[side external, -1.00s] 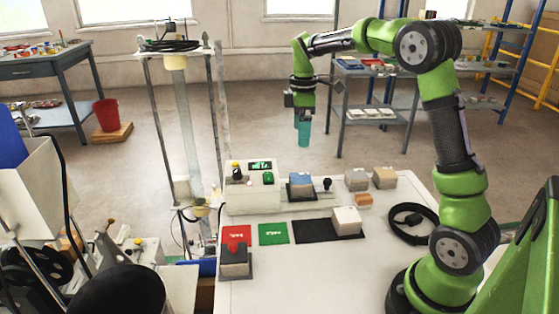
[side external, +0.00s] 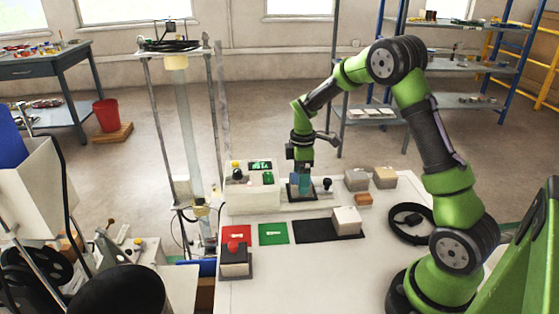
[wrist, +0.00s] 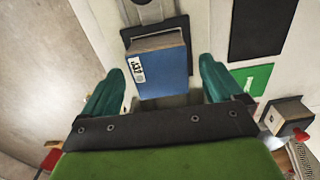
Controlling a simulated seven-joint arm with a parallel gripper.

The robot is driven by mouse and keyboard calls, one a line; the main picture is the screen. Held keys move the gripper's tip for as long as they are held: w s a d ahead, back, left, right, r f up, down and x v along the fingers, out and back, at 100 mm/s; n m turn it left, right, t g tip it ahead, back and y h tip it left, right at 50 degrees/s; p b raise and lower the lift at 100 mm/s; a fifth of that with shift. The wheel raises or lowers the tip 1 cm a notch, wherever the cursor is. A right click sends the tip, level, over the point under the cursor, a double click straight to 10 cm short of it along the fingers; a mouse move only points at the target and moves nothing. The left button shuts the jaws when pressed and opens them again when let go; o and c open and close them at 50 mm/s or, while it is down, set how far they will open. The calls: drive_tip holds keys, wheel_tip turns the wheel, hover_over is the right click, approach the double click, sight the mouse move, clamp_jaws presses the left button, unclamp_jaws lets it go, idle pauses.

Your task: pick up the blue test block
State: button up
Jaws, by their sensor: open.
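The blue test block (wrist: 160,72) has a blue face with a small white label. It sits on a black pad (wrist: 126,38) by the white tester. In the wrist view it lies between my two teal fingers, with a gap showing on each side. My gripper (wrist: 162,78) is open around or just above it; the exact height is hard to tell. In the side view my gripper (side external: 303,184) points down at the block (side external: 293,180) and partly hides it.
The white tester box (side external: 252,200) stands left of the block and a small black knob (side external: 327,184) right of it. Two beige blocks (side external: 357,179) (side external: 385,177) and an orange block (side external: 363,199) are farther right. A white block (side external: 346,219) lies on a black mat (side external: 310,231) in front.

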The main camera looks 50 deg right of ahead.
drive_tip(key=shift+f, duration=0.95)
drive_tip(key=shift+c, duration=0.2)
drive_tip(key=c, duration=1.3)
drive_tip(key=shift+r, duration=0.1)
